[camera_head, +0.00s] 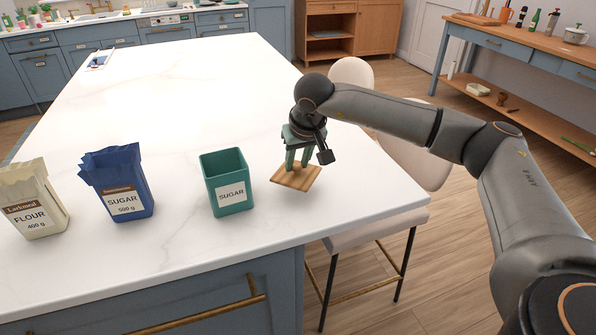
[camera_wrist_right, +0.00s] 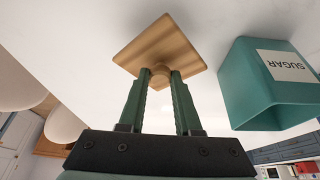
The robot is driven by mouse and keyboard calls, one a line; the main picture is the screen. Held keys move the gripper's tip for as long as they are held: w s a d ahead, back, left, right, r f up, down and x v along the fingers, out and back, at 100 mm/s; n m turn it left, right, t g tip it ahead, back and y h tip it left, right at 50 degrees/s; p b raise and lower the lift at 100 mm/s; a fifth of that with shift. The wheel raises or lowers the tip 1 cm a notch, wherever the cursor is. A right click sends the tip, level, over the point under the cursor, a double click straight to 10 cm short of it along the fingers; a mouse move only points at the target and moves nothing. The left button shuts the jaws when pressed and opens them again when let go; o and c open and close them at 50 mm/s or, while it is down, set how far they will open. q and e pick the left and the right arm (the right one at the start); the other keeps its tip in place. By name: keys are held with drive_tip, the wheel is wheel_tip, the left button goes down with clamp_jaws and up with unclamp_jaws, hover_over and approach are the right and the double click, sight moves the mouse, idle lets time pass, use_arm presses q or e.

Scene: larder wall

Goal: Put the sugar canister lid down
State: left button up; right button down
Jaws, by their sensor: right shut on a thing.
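The sugar canister lid (camera_head: 297,177) is a square wooden plate with a small knob. My right gripper (camera_head: 297,160) is shut on its knob, to the right of the canister. In the right wrist view the lid (camera_wrist_right: 158,50) lies beyond the green fingers (camera_wrist_right: 160,80), flat side towards the worktop. I cannot tell whether it touches the worktop. The sugar canister (camera_head: 228,184) is a teal open-topped box standing upright with a SUGAR label; it also shows in the right wrist view (camera_wrist_right: 250,85). My left gripper is not in view.
A blue sugar bag (camera_head: 120,182) and a cream flour bag (camera_head: 32,200) stand left of the canister on the white worktop (camera_head: 190,100). A clipboard (camera_head: 100,60) lies at the far left. Pale stools (camera_head: 350,72) stand by the right edge. The worktop behind the lid is clear.

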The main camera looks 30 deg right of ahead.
sight(299, 169)
wheel_tip(299, 169, down, 3)
drive_tip(key=shift+d+f, duration=0.1)
drive_tip(key=shift+d, duration=0.05)
drive_tip(key=shift+f, duration=0.15)
drive_tip(key=c, duration=0.6)
unclamp_jaws()
